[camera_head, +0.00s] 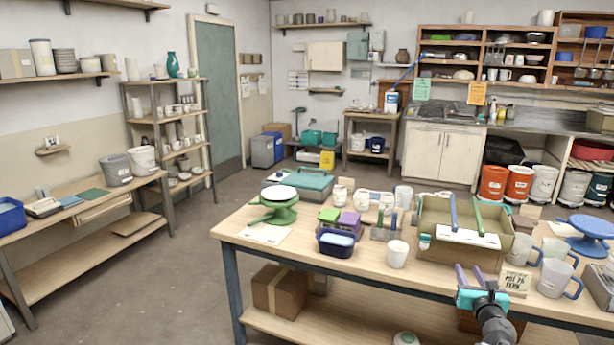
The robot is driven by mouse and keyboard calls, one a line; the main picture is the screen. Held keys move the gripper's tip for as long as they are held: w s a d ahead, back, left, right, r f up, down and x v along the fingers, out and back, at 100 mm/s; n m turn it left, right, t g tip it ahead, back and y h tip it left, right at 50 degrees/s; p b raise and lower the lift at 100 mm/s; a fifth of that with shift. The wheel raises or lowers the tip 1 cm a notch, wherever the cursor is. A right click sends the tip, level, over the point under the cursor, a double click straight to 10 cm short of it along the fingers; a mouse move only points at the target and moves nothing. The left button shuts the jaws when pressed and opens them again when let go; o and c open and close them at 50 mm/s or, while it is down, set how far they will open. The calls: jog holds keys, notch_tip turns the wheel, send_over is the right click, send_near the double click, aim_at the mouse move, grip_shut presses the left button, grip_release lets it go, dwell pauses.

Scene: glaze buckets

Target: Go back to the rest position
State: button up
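My gripper (469,268), with purple fingers on a teal body, is at the lower right over the front edge of the wooden work table (280,253). Its two fingers are apart and I see nothing between them. It points toward the cardboard box (450,257) on the table. A small sign block (514,281) stands just to its right. My dark wrist runs down out of the picture.
A white cup (397,254), a blue-purple tub (336,242), a green scale (279,206) and several mugs (556,277) stand on the table. Orange buckets (493,184) stand behind it. Open floor (150,285) lies to the left, before the side bench (85,240).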

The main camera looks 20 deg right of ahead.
jog(key=w+a+f+y, duration=0.2)
jog(key=w+a+f, duration=0.45)
jog(key=a, duration=0.35)
jog(key=w+a+f+y, duration=0.3)
jog(key=w+a+f, duration=0.4)
jog(key=a, duration=0.4)
jog(key=s+a+f+m+g, duration=0.2)
jog(key=a+f+m+g, duration=0.35)
jog(key=a+f, duration=1.1)
jog(key=s+a+f+m+g, duration=0.3)
jog(key=s+a+f+m, duration=0.2)
jog(key=s+f, duration=0.45)
jog(key=s+a+f+m+g, duration=0.3)
jog(key=s+a+f+m, duration=0.25)
jog(key=s+f, duration=0.45)
jog(key=s+a+m+g+y, duration=0.1)
jog(key=s+a+m+g, duration=0.2)
jog(key=s+m, duration=0.4)
jog(key=s+a+f+m+g+y, duration=0.1)
jog(key=s+a+m+g, duration=0.3)
jog(key=s, duration=0.7)
jog(key=m+g+y, duration=0.1)
jog(key=m+g, duration=0.1)
jog(key=shift+m+y, duration=0.3)
jog(key=shift+m, duration=0.1)
